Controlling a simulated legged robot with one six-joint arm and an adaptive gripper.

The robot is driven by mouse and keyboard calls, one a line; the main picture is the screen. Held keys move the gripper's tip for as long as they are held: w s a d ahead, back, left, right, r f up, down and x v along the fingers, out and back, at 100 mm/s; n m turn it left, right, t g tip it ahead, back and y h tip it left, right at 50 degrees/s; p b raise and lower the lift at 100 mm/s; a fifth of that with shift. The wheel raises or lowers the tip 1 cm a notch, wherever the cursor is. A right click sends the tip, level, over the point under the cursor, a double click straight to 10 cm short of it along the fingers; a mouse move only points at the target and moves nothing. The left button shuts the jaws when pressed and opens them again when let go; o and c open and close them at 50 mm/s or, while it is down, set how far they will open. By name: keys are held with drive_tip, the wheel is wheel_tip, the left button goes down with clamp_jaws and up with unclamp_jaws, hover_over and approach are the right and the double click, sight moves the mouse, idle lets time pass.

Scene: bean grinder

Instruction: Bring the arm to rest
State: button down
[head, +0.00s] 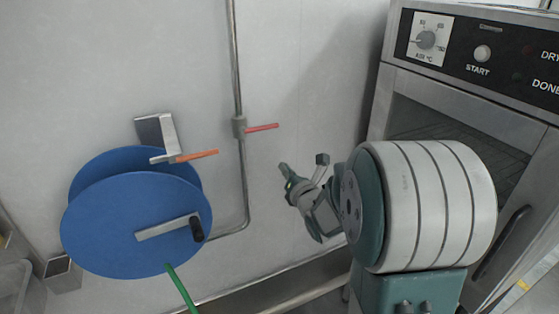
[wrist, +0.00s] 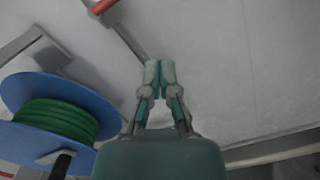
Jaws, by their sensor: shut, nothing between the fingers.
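My gripper (wrist: 160,72) is shut and empty in the wrist view, its two fingertips together in front of the grey wall. In the head view my gripper (head: 303,165) shows right of the centre, beyond the large white and teal joint of my arm. It is apart from the wall pipe and from the oven. My arm covers part of the oven front.
A blue hose reel (head: 120,225) with a green hose (head: 180,288) is on the wall at left. A pipe (head: 243,180) with a red lever (head: 262,128) runs down the wall. An oven (head: 460,85) stands at right. Bare wall lies between pipe and oven.

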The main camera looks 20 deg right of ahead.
drive_tip(key=s+a+m+g, duration=0.4)
drive_tip(key=s+m, duration=0.5)
drive_tip(key=m, duration=0.1)
drive_tip(key=s+a+m+g, duration=0.4)
drive_tip(key=s+a+m, duration=0.1)
drive_tip(key=s+m, duration=0.4)
drive_tip(key=s+a+r+m+g, duration=0.1)
drive_tip(key=s+a+m+g, duration=0.3)
drive_tip(key=s+m, duration=0.6)
drive_tip(key=shift+a+m+g, duration=0.4)
drive_tip(key=shift+a+m, duration=0.2)
drive_tip(key=shift+a, duration=0.15)
